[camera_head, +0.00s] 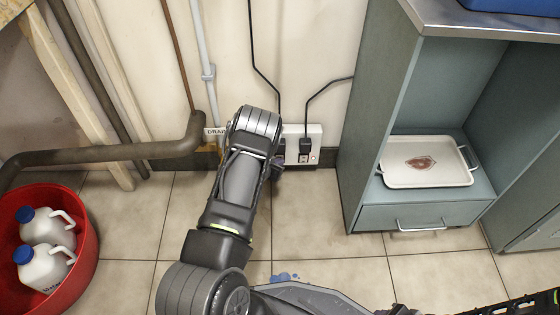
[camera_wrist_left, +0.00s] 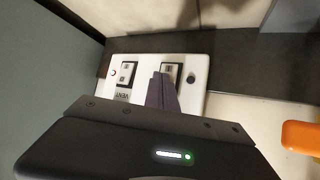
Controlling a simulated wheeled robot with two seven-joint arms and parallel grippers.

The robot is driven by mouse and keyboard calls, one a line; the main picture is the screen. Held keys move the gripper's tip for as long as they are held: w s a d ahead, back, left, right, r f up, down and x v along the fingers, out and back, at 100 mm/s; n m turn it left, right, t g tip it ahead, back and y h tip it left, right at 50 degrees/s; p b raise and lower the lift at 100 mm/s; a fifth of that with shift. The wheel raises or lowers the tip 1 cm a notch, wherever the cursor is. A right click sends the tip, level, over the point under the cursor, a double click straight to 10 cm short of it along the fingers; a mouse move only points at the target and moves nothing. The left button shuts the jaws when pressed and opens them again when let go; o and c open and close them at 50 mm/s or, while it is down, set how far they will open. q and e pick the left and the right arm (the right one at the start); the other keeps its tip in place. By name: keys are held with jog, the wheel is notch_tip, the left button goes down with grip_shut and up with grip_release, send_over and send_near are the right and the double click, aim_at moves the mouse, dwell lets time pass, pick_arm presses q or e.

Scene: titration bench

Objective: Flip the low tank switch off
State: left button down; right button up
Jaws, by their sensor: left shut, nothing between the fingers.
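A white switch plate (camera_head: 314,131) is low on the wall, left of the cabinet. In the left wrist view the plate (camera_wrist_left: 140,62) carries two rocker switches. The left one (camera_wrist_left: 126,73) has a label beside it that seems to read VENT, upside down. The right switch (camera_wrist_left: 171,72) is partly covered by my fingers; its label is hidden, so I cannot read which it is. My left gripper (camera_wrist_left: 162,92) is shut and empty, its tips at the lower part of this switch; I cannot tell if they touch. In the head view the left gripper (camera_head: 278,163) is at the plate's left side.
A teal cabinet (camera_head: 376,110) with a white tray (camera_head: 430,183) stands close right of the plate. A brown pipe (camera_head: 120,152) and a DRAIN label (camera_head: 214,131) are to the left. A red tub (camera_head: 88,262) with two jugs sits at lower left. Black cables hang above the plate.

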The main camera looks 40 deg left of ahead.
pick_arm(q)
jog(key=s+d+p, duration=0.3)
jog(key=s+d, duration=0.1)
jog(key=s, duration=0.1)
jog(key=shift+s, duration=0.3)
dwell(0.5)
jog(key=shift+d, duration=0.1)
dwell(0.3)
